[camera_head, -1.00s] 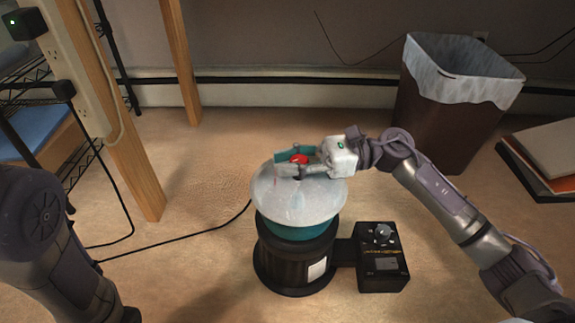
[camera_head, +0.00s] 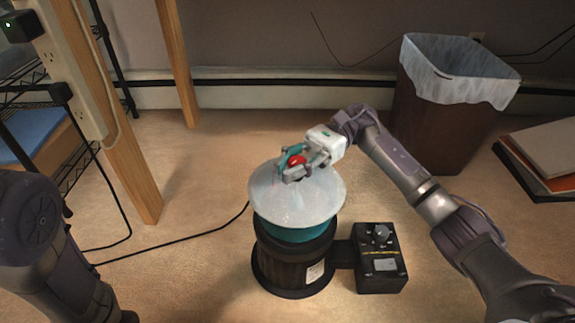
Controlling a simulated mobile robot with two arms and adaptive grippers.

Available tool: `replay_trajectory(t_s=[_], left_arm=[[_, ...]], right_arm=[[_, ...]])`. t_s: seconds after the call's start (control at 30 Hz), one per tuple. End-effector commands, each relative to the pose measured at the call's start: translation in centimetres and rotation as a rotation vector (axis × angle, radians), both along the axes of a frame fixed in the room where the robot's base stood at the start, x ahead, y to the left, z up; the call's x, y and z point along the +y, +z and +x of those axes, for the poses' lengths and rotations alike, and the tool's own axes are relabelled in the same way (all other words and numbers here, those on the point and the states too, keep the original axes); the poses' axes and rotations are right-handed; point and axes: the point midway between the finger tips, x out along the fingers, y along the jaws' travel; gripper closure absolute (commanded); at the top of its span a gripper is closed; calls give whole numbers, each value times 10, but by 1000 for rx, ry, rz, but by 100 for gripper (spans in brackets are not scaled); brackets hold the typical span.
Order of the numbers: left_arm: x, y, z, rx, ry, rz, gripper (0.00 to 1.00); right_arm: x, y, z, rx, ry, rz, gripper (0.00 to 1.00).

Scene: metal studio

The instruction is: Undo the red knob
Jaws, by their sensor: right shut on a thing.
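The red knob (camera_head: 296,161) sits above the middle of a pale, domed lid (camera_head: 262,192) in the head view. The lid rests on a teal vessel (camera_head: 296,232) set in a black round base (camera_head: 288,268). My right gripper (camera_head: 291,166) is shut on the red knob, with its teal and grey fingers on either side. The fingers hide part of the knob and the lid's centre. Whether the knob touches the lid cannot be told. At the left edge my left arm shows, but its gripper is out of the picture.
A black control box (camera_head: 379,262) with a grey dial is joined to the base's right side. A black cable runs left across the floor. A lined bin (camera_head: 445,120) stands at back right, near books (camera_head: 545,150). A wooden post (camera_head: 130,165) stands at left.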

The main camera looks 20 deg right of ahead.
Motion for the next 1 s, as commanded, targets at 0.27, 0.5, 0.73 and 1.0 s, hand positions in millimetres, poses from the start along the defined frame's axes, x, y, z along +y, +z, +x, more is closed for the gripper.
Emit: replay_trajectory(t_s=[0.27,0.5,0.73,1.0], left_arm=[[0,0,0,0,0,0,37],[0,0,0,1,0,0,37],[0,0,0,1,0,-1,37],[0,0,0,1,0,-1,37]], right_arm=[[-3,0,2,1,-11,0,100],[-3,1,3,1,-13,0,100],[-3,1,3,1,-14,0,100],[-3,1,2,1,-12,0,52]])
